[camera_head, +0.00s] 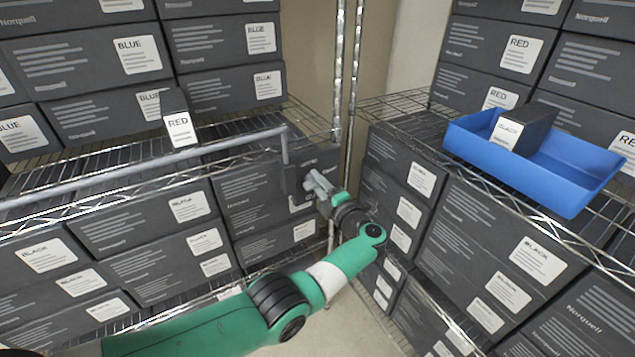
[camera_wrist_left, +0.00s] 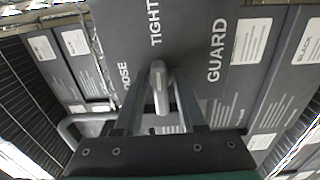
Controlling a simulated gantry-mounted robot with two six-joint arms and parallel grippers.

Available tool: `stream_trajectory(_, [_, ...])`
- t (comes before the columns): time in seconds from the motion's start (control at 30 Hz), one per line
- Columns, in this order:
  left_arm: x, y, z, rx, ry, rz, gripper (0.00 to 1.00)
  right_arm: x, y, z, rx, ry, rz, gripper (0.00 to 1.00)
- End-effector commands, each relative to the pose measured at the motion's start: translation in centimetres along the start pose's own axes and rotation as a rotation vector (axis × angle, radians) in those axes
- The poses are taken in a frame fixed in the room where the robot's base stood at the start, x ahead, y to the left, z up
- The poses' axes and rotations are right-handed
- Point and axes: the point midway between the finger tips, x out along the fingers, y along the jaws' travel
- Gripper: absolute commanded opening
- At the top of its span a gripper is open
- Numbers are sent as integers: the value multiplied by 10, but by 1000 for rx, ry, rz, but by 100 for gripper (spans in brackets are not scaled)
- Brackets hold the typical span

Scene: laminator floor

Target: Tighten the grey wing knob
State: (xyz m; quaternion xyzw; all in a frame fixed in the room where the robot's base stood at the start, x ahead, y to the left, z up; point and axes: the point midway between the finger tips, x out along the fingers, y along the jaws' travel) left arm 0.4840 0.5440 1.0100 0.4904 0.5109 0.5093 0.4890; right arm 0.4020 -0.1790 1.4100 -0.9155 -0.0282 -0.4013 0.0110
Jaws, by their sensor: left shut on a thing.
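The grey wing knob (camera_wrist_left: 160,100) sits between the fingers of my left gripper in the left wrist view. My left gripper (camera_wrist_left: 158,112) is shut on it, with one finger on each side. In the head view my left gripper (camera_head: 318,184) is at the dark panel (camera_head: 298,178), and the knob is hard to tell apart from the fingers there. In the wrist view the panel (camera_wrist_left: 190,30) bears the words TIGHT and GUARD, and a partly hidden word ending in OOSE. My right gripper is not in view.
A grey guard bar (camera_head: 140,163) runs along the left rack's shelf edge. A small box marked RED (camera_head: 179,122) stands on that shelf. A blue tray (camera_head: 560,184) holding a dark box (camera_head: 537,124) is on the right rack. Stacked dark cartons fill both racks.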

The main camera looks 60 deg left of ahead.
Motion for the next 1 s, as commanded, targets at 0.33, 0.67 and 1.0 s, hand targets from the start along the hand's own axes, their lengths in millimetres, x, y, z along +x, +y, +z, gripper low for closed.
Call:
stream_trajectory(0.33, [0, 0, 0, 14, 0, 1, 0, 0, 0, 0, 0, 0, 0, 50])
stream_trajectory(0.67, [0, 0, 0, 13, 0, 0, 50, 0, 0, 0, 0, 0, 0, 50])
stream_trajectory(1.0, [-24, 3, 1, 13, -4, 0, 50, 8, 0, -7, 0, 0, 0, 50])
